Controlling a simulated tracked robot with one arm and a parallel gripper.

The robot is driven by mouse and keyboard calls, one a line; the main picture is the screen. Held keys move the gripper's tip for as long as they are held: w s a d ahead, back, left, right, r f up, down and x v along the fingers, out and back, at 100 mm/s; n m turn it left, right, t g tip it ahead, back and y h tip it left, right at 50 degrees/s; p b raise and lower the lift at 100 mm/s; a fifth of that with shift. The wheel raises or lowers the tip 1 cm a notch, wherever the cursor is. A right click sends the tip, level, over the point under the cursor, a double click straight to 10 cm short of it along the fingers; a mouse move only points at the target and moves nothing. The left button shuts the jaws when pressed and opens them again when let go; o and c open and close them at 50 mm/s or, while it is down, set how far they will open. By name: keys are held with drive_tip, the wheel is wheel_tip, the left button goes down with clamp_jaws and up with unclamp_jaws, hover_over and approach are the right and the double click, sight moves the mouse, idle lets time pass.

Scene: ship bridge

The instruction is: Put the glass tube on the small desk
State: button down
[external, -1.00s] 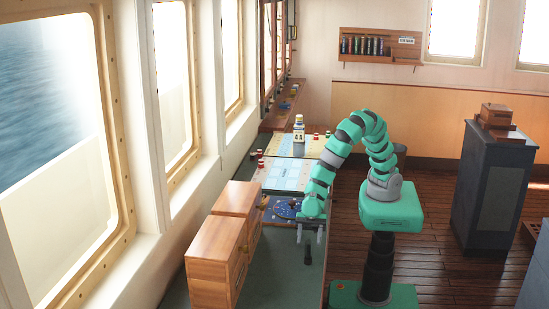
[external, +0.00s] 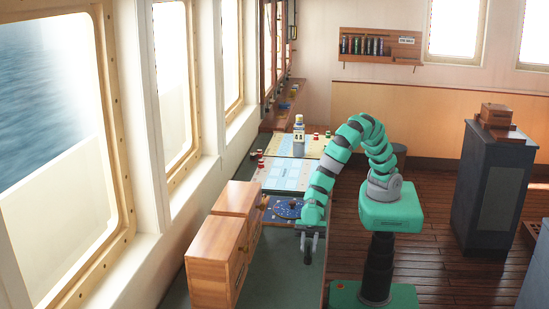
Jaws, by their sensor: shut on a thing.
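My gripper (external: 308,256) is low over the near part of the green-topped counter (external: 278,278), right of the wooden cabinets. Its fingers are close together on a small dark thing, mostly hidden between them. It may be the glass tube, but it is too small to tell. Several slim tubes (external: 365,46) stand in a wooden wall rack (external: 405,48) at the back. No piece is clearly the small desk; a dark grey stand (external: 488,185) with a wooden box (external: 494,115) on top is at the right.
Two wooden cabinets (external: 216,258) stand left of my gripper. Behind it lie a dark blue chart (external: 284,208) and a pale chart (external: 283,174). A labelled bottle (external: 298,136) stands farther back. The wooden floor (external: 432,230) between my base and the dark stand is clear.

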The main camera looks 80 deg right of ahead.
drive_tip(key=shift+r, duration=1.7)
drive_tip(key=shift+s+d+r, duration=0.1)
drive_tip(key=shift+d+r, duration=0.05)
drive_tip(key=shift+d, duration=0.1)
drive_tip(key=shift+s+d+r+b, duration=0.3)
drive_tip(key=shift+s+d+b, duration=0.25)
drive_tip(key=shift+s+d, duration=2.05)
drive_tip(key=shift+s+d+r+b, duration=0.4)
drive_tip(key=shift+s+d, duration=0.7)
drive_tip(key=shift+d, duration=3)
drive_tip(key=w+d+r+m+t+h, duration=0.15)
drive_tip(key=w+d+m+t, duration=0.25)
drive_tip(key=w+d, duration=0.75)
drive_tip(key=w+d+r+m+t+h, duration=0.1)
drive_tip(key=w+d+m+t+h, duration=0.15)
drive_tip(key=w+d+t, duration=0.85)
drive_tip(key=w+d+r+m+h, duration=0.1)
drive_tip(key=w+d+m+h, duration=0.4)
drive_tip(key=d, duration=0.4)
drive_tip(key=w+d+r+m+h, duration=0.1)
drive_tip(key=w+d+m+h, duration=0.4)
drive_tip(key=d, duration=0.3)
drive_tip(key=w+d+m+g+h, duration=0.1)
drive_tip(key=w+d+m+h, duration=0.3)
drive_tip(key=d, duration=0.5)
drive_tip(key=shift+w+d+r+m+h, duration=0.3)
drive_tip(key=shift+w+r+m+h, duration=0.1)
drive_tip(key=shift+w+m, duration=0.1)
